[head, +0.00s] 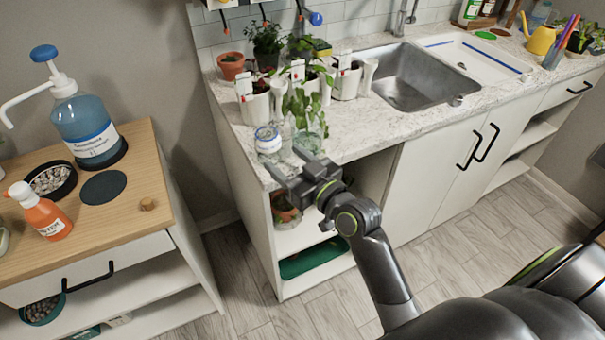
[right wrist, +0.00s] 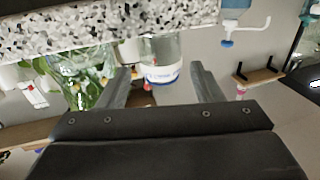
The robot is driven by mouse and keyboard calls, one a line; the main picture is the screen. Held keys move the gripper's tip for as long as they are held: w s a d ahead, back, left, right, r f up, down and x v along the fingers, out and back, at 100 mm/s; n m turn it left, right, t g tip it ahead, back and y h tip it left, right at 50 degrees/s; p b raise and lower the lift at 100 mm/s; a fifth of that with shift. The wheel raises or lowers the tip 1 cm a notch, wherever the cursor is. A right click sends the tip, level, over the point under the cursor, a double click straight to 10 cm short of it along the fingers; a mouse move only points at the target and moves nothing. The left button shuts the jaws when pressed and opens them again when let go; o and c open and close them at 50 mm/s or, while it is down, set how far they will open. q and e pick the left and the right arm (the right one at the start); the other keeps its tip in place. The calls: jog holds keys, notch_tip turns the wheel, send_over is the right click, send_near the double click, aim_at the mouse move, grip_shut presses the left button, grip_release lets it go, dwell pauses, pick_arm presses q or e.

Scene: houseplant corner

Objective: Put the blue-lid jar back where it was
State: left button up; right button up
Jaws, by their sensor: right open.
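The blue-lid jar (head: 268,141) is a small clear jar with a white-and-blue lid. It stands upright near the front left corner of the speckled counter (head: 360,140). My right gripper (head: 288,167) is open and empty at the counter's front edge, just in front of the jar. In the right wrist view the picture is upside down, and the jar (right wrist: 161,62) shows between and beyond the two open fingers (right wrist: 160,88). I cannot tell whether any finger touches it. My left gripper is not in view.
Clear glass with a leafy cutting (head: 308,136) stands right beside the jar. White pots with plants (head: 258,105) are behind it. On the wooden cabinet (head: 140,180), a bare dark round mat (head: 103,187) lies between a blue pump bottle (head: 88,130) and an orange spray bottle (head: 45,214).

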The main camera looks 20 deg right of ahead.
jog(key=v, duration=0.5)
dwell(0.4)
